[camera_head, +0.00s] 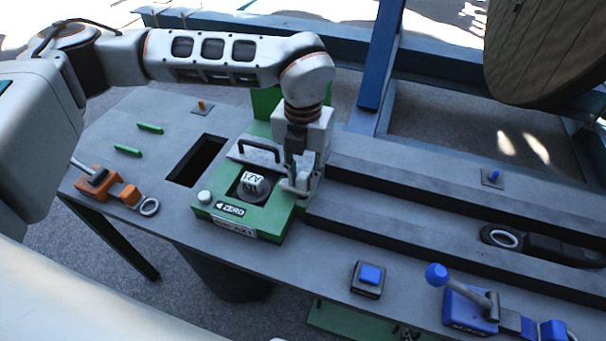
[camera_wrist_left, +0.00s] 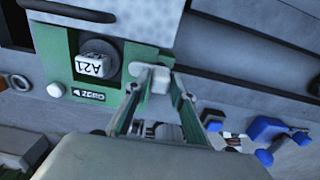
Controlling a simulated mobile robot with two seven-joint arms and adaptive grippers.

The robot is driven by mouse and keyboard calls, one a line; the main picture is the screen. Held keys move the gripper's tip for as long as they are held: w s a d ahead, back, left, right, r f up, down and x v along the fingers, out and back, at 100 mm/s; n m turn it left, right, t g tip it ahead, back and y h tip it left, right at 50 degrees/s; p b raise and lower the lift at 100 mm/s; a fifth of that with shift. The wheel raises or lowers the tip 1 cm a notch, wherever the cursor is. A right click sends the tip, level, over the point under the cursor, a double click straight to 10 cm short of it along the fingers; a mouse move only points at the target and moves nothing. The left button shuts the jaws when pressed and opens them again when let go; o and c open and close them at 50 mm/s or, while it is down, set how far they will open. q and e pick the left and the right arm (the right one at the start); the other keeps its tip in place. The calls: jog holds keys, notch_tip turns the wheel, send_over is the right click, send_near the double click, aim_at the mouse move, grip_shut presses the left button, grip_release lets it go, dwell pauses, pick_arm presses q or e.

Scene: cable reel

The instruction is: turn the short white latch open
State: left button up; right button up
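The short white latch (camera_wrist_left: 159,80) sits at the edge of the green counter unit (camera_wrist_left: 60,55). In the head view, the latch (camera_head: 297,185) is partly hidden by my left gripper (camera_head: 299,172) just above it. In the left wrist view, the two fingers of my left gripper (camera_wrist_left: 156,92) are spread on either side of the latch, and small gaps seem to show. My right gripper is not in view.
A black handle (camera_head: 259,149) on a grey lid stands beside the latch. A white button (camera_head: 205,196) and ZERO label are on the unit's front. A blue button (camera_head: 370,274) and blue lever (camera_head: 437,275) stand at the right.

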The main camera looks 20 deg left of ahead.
aim_at(303, 176)
pick_arm(q)
jog(key=shift+o, duration=0.6)
jog(key=shift+r, duration=0.1)
notch_tip(303, 176, up, 12)
jog(key=shift+s, duration=0.1)
dwell(0.5)
